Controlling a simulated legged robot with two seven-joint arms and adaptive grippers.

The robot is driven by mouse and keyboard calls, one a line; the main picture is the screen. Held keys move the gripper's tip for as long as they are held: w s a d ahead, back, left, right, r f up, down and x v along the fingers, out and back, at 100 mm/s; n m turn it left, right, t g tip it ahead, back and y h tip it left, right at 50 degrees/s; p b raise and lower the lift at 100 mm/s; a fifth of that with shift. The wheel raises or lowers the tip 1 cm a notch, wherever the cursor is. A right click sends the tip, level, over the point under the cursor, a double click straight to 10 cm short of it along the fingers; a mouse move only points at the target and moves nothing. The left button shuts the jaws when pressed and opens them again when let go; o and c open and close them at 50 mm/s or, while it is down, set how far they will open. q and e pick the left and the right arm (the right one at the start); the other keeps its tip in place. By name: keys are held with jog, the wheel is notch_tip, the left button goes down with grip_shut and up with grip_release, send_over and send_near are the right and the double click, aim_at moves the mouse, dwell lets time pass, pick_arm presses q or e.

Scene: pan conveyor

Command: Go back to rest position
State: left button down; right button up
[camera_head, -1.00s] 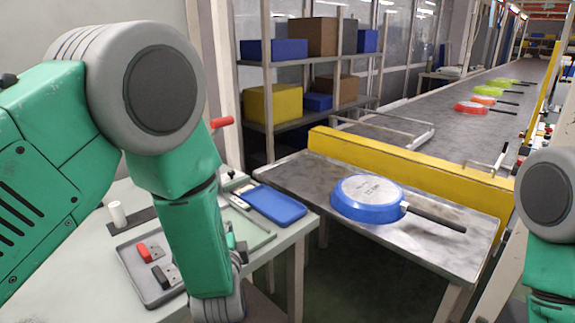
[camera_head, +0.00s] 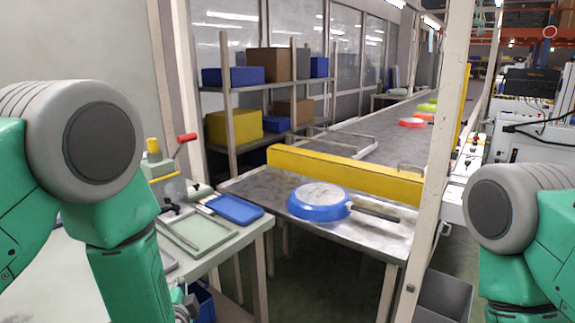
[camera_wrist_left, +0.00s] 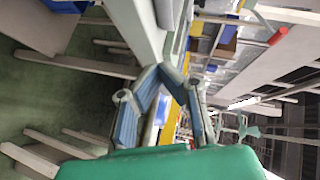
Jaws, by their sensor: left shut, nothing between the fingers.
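My left gripper shows in the left wrist view (camera_wrist_left: 159,72), with its two blue-padded fingers angled in to meet at the tips and nothing held between them. In the head view my left arm comes in at the left and hangs down beside the pale workbench (camera_head: 262,224); its gripper is mostly hidden at the bottom edge. My right arm shows at the right edge with its forearm pointing down; its gripper is out of the picture. A blue pan (camera_head: 318,212) with a black handle lies on the metal table (camera_head: 262,186), apart from both arms.
A yellow barrier (camera_head: 355,175) edges the metal table, with the conveyor (camera_head: 375,135) behind carrying red, orange and green pans. A pale post (camera_head: 437,160) stands before my right arm. A blue tray (camera_head: 234,208) lies on the workbench. A grey bin (camera_head: 443,298) stands low right.

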pick_arm(q)
jog(key=s+a+f+n+g+h, duration=0.1)
jog(key=s+a+f+n+g, duration=0.15)
jog(key=s+f, duration=0.5)
jog(key=s+a+f+n+g+h, duration=0.1)
jog(key=s+f+n+g, duration=0.25)
jog(key=s+f, duration=0.4)
jog(key=s+a+f+n+g, duration=0.1)
jog(key=s+f+n+g, duration=0.1)
jog(key=s, duration=0.8)
jog(key=s+a+f+n+g+h, duration=0.1)
jog(key=s+g, duration=0.4)
jog(key=s, duration=0.5)
jog(key=shift+s+a+f+n+g+h, duration=0.35)
jog(key=shift+a+f+n, duration=0.2)
jog(key=shift+n, duration=0.85)
pick_arm(e)
jog(key=shift+a+r, duration=0.25)
jog(key=shift+a, duration=0.45)
pick_arm(q)
jog(key=shift+d, duration=0.4)
pick_arm(e)
jog(key=shift+d+f, duration=0.1)
jog(key=shift+d, duration=0.25)
